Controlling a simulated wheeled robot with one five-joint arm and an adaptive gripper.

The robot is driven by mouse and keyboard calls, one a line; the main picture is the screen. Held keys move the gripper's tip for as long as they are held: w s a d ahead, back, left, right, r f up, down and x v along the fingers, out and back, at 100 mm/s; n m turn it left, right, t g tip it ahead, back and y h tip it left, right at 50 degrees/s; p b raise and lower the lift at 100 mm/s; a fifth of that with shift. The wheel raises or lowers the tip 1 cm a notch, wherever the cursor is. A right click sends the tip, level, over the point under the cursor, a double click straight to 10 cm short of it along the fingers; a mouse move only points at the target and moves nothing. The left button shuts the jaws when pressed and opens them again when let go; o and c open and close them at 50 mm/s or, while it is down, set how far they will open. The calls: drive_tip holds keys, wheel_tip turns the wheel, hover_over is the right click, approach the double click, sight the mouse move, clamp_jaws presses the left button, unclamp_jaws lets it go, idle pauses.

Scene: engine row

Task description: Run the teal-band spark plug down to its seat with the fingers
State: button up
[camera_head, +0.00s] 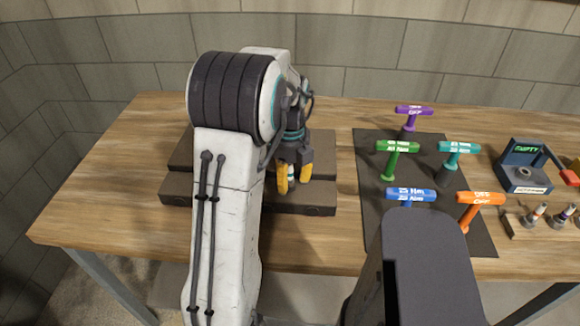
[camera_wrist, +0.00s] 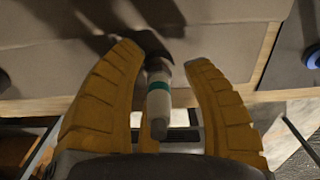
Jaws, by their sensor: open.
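The teal-band spark plug (camera_wrist: 158,98) stands up from the dark engine block, its white body and teal band showing between my fingers in the wrist view. Its lower end meets a dark spot on the block; how deep it sits I cannot tell. My gripper (camera_wrist: 172,90) is open, with a yellow finger on each side of the plug and a visible gap on the right. In the head view my gripper (camera_head: 293,180) points down over the engine block (camera_head: 320,190), and the plug is mostly hidden behind the fingers.
A dark mat (camera_head: 373,220) right of the block holds several T-handle tools: purple (camera_head: 413,111), green (camera_head: 397,147), teal (camera_head: 458,148), blue (camera_head: 410,194) and orange (camera_head: 480,198). A device reading EMPTY (camera_head: 524,170) and a plug rack (camera_head: 530,228) stand at far right. The table's left side is clear.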

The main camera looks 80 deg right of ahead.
sight(289, 178)
wheel_tip(289, 178, up, 11)
drive_tip(key=shift+r, duration=0.1)
drive_tip(key=f+b, duration=0.2)
drive_tip(key=b, duration=0.1)
drive_tip(key=shift+d, duration=0.1)
drive_tip(key=shift+d+r+n, duration=0.15)
drive_tip(key=shift+r+n, duration=0.05)
drive_tip(key=shift+n, duration=0.3)
drive_tip(key=shift+r+n, duration=0.1)
drive_tip(key=shift+n, duration=0.8)
drive_tip(key=n, duration=0.6)
drive_tip(key=shift+r, duration=0.15)
drive_tip(key=n, duration=0.4)
drive_tip(key=shift+r, duration=0.1)
drive_tip(key=n, duration=0.8)
drive_tip(key=shift+r+n, duration=0.1)
drive_tip(key=shift+n, duration=0.2)
drive_tip(key=n, duration=0.9)
drive_tip(key=shift+a+n, duration=0.2)
drive_tip(key=shift+n, duration=0.2)
drive_tip(key=n, duration=0.4)
drive_tip(key=shift+n, duration=0.3)
drive_tip(key=shift+f+b, duration=0.45)
drive_tip(key=shift+f, duration=3.2)
